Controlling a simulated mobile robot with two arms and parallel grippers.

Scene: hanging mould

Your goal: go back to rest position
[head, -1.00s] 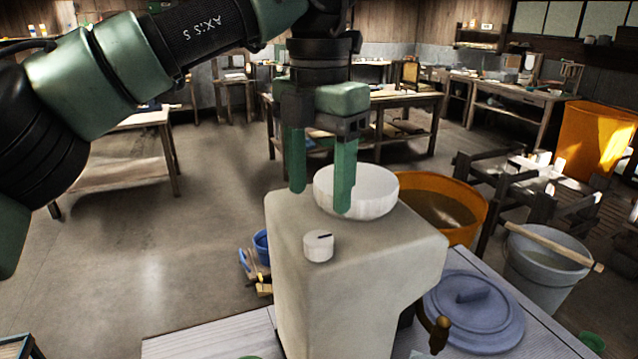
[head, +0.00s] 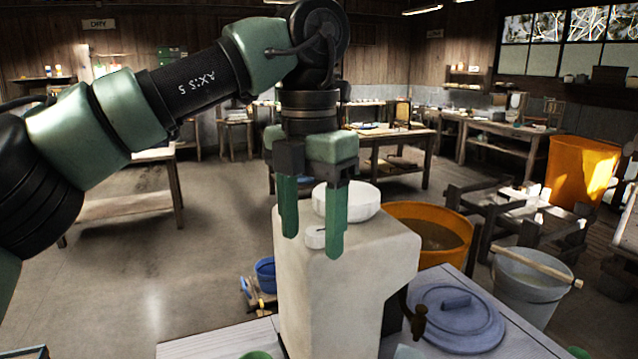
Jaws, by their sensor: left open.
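My left gripper (head: 312,248) hangs from the arm that comes in from the left. Its two green fingers point down and are apart, with nothing held between them. The fingers are in front of a pale block-shaped body (head: 345,285) and cover part of its top. I cannot tell how far the fingers are from the pale body. My right gripper does not show.
The pale body stands on a light table (head: 225,338). A blue-grey lid (head: 470,325) lies to its right. An orange tub (head: 440,238) and a grey bucket (head: 530,285) stand beyond. A blue container (head: 265,273) is at the left. Open floor (head: 165,265) lies left.

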